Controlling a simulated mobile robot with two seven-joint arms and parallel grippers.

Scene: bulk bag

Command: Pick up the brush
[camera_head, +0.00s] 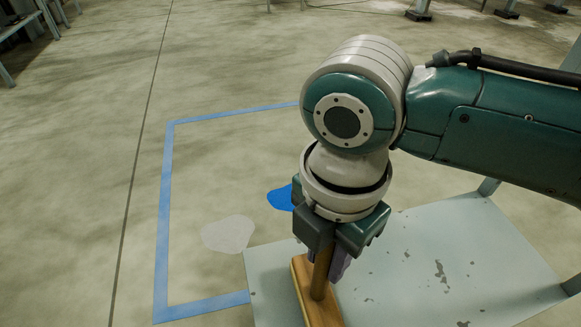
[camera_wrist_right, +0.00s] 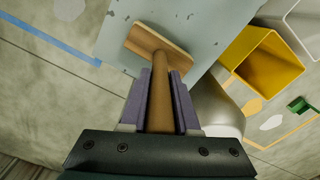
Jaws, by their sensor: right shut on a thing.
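The brush has a wooden block head and a round wooden handle. In the head view the brush (camera_head: 312,292) shows at the lower middle, over the near left part of a pale worn table. My right gripper (camera_head: 330,262) points down from above and is shut on the handle. In the right wrist view the brush (camera_wrist_right: 160,45) has its block beyond the fingertips, and the handle runs back between the two purple finger pads of the gripper (camera_wrist_right: 162,95). I cannot tell whether the block touches the tabletop. My left gripper is not in view.
The pale table (camera_head: 440,270) has chipped paint and free room to the right. A blue tape outline (camera_head: 163,220) and pale and blue patches lie on the floor. A yellow open box (camera_wrist_right: 262,60) and a grey rounded object (camera_wrist_right: 213,108) show in the right wrist view.

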